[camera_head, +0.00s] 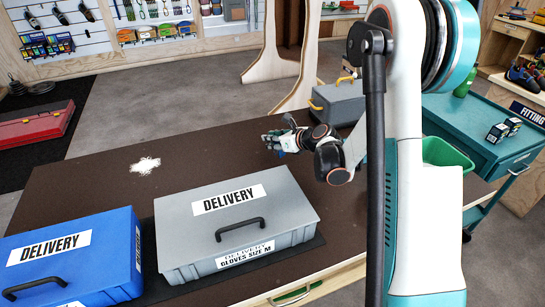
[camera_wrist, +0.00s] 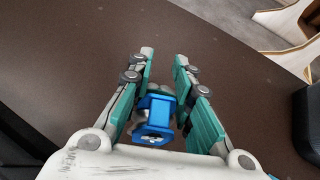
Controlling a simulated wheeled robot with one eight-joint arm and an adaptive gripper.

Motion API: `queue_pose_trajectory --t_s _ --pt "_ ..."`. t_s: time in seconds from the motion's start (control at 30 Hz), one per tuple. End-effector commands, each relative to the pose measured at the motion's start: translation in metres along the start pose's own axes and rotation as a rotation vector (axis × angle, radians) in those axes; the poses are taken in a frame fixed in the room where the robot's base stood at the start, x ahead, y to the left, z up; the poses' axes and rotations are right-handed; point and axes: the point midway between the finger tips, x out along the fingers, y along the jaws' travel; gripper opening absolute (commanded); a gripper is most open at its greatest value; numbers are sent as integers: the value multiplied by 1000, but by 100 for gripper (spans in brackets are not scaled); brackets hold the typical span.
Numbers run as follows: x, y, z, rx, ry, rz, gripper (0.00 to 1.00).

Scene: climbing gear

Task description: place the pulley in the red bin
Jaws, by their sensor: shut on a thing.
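My gripper (camera_head: 277,141) is above the brown table, toward its far side, beyond the grey delivery case. In the wrist view my gripper (camera_wrist: 163,82) has its two fingers on either side of a blue pulley (camera_wrist: 157,112) and is shut on it. The pulley sits low between the fingers, and part of it is hidden by them. No open red bin is clearly visible. A closed red case (camera_head: 38,126) lies on a dark mat on the floor at the far left.
The brown table (camera_head: 105,168) carries a grey case (camera_head: 240,215) and a blue case (camera_head: 70,255) at its front, with a white patch (camera_head: 145,165) on a bare part. A dark grey toolbox (camera_head: 340,103) stands beyond my gripper. A green bin (camera_head: 447,153) is at right.

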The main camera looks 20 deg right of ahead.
Motion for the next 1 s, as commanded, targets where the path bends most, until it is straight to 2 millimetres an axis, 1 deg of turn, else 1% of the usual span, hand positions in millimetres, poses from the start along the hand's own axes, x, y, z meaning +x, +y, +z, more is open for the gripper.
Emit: queue_pose_trajectory --t_s 0.03,0.17,0.27,0.4,0.5,0.87,0.9,0.97,1.0 --pt "3 0 -6 0 0 0 0" --pt "6 0 -10 0 0 0 0" --pt "10 0 -18 0 0 0 0" --pt "20 0 -37 0 0 0 0" --pt "25 0 -47 0 0 0 0" --pt "26 0 -48 0 0 0 0" --pt "26 0 -48 0 0 0 26" --pt "26 0 -48 0 0 0 39" --pt "26 0 -48 0 0 0 48"
